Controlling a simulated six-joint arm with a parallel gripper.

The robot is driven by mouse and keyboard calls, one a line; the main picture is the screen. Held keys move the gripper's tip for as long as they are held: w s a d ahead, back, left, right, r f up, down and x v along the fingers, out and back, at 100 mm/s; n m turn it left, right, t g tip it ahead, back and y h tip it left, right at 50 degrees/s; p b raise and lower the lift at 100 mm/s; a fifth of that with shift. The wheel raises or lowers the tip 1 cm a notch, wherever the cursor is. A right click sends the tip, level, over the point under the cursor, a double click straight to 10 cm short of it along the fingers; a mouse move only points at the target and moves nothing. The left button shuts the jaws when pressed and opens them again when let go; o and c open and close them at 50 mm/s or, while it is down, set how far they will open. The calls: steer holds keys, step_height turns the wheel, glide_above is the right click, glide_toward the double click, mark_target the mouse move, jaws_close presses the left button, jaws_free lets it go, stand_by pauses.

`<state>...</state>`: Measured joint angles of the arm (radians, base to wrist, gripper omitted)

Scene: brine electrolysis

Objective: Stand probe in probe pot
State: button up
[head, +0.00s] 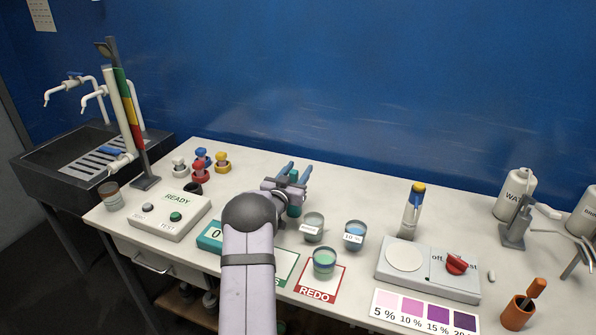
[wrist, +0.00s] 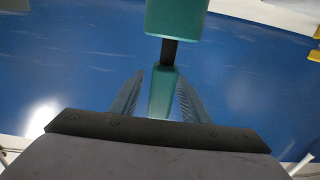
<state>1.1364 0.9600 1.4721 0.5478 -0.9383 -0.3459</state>
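The probe has a slim teal handle (wrist: 162,92) and a black stem (wrist: 169,52), upright in the upside-down wrist view. Its stem meets a wider teal body (wrist: 178,18), which I take for the probe pot; this also shows below my gripper in the head view (head: 294,209). The probe seems to stand in it, but how deep is hidden. My gripper (head: 295,172) has its blue fingers on either side of the handle. In the wrist view my gripper (wrist: 160,75) is spread, with a gap beside the handle, so it looks open around it.
A grey beaker (head: 313,222), a blue beaker (head: 354,238) and a green beaker (head: 324,263) stand close at the right. A teal meter (head: 208,238) and the READY box (head: 165,222) lie left of my arm. The back edge behind my gripper is clear.

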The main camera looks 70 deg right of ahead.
mark_target(292, 178)
steer(key=shift+a, duration=0.1)
steer(key=shift+a+b, duration=1.15)
steer(key=shift+a, duration=2.45)
